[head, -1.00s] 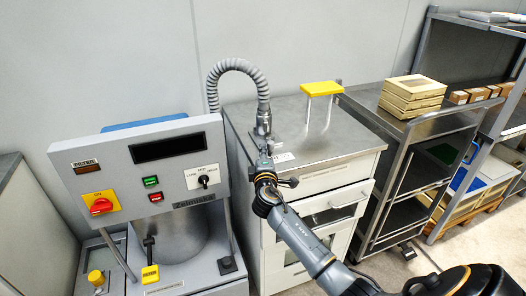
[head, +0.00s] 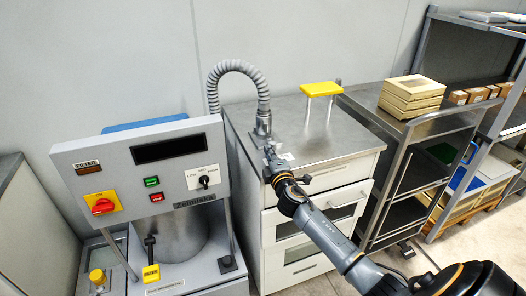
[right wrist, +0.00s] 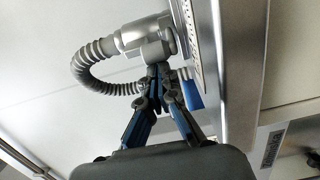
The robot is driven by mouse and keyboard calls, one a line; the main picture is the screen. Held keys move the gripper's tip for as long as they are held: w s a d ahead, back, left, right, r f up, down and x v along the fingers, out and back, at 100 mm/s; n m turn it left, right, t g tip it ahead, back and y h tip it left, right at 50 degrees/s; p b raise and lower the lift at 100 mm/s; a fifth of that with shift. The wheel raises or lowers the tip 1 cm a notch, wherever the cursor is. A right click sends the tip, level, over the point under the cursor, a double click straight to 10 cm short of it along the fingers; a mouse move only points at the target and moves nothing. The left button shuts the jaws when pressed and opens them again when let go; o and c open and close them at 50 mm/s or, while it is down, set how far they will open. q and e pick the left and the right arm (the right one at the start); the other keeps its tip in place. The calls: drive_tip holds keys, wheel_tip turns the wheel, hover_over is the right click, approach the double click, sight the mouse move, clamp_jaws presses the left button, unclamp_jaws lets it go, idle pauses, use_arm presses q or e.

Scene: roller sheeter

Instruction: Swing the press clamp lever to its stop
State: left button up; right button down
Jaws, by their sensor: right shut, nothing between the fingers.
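My right gripper (head: 271,156) is over the front left of the steel-topped cabinet, close to the fitting (head: 263,125) at the foot of a grey ribbed hose (head: 240,66). In the right wrist view its fingers (right wrist: 160,72) are shut and empty, their tips just below the hose's metal fitting (right wrist: 147,36); I cannot tell whether they touch it. A black lever (head: 150,243) with a yellow tag (head: 151,273) stands upright in front of the grey machine's metal drum (head: 185,238). I cannot tell for certain which part is the press clamp lever. My left gripper is out of view.
The machine's control panel (head: 140,171) carries a red rotary switch and buttons, left of the cabinet top (head: 320,150). A yellow block (head: 321,89) on thin legs stands at the back of that top. Stacked boxes (head: 411,96) sit on a cart to the right.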

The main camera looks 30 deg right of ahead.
drive_tip(key=shift+s+d+n+t+y, duration=0.35)
drive_tip(key=shift+d+n+y, duration=0.45)
drive_tip(key=shift+y, duration=0.4)
drive_tip(key=shift+s+d+f+n+y, duration=0.1)
drive_tip(key=shift+s+d+n+y, duration=0.2)
drive_tip(key=shift+n+y, duration=0.25)
drive_tip(key=d+n+y, duration=0.1)
drive_tip(key=y, duration=0.1)
drive_tip(key=d+n+y+b, duration=0.1)
drive_tip(key=y, duration=0.1)
drive_tip(key=shift+s, duration=0.2)
drive_tip(key=shift+d+b, duration=0.5)
drive_tip(key=shift+d, duration=0.45)
drive_tip(key=shift+d+r+h, duration=0.1)
drive_tip(key=shift+r+h, duration=0.1)
drive_tip(key=shift+h, duration=0.05)
